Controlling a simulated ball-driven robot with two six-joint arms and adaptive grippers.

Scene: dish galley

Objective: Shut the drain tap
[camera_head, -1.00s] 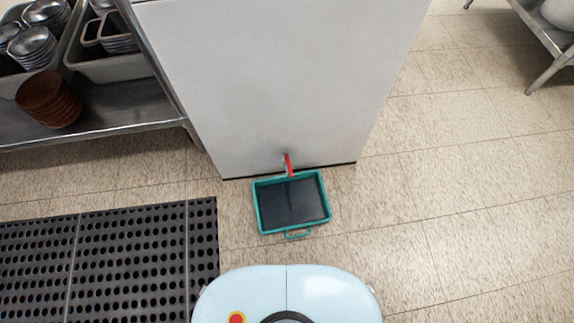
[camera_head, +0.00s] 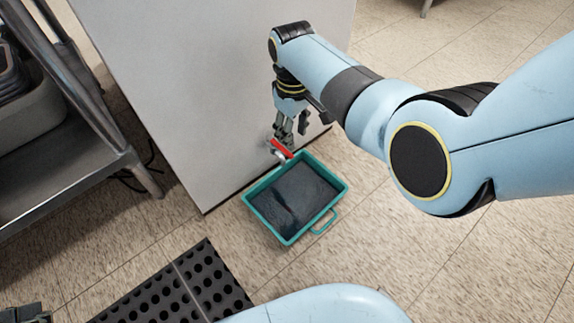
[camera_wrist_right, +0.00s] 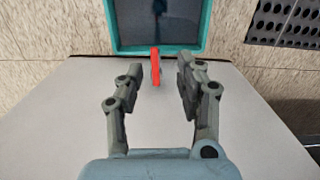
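The drain tap has a red lever handle (camera_head: 282,149) and a small pale metal spout (camera_head: 279,156), low on the front of a light grey cabinet. A teal tray (camera_head: 333,212) holding dark liquid sits on the floor below it. My right gripper (camera_head: 291,128) is at the tap, pointing down along the cabinet front. In the right wrist view the gripper (camera_wrist_right: 160,68) is open, with the red handle (camera_wrist_right: 155,66) between its fingers and gaps on both sides. A dark piece, likely my left gripper (camera_head: 25,313), shows at the bottom left; its fingers are unclear.
The grey cabinet (camera_head: 190,90) stands right behind the tap. A metal shelf (camera_head: 75,170) with a grey bin (camera_head: 40,115) is at the left. A black perforated mat (camera_head: 190,285) lies on the floor nearer me. The tiled floor right of the tray is clear.

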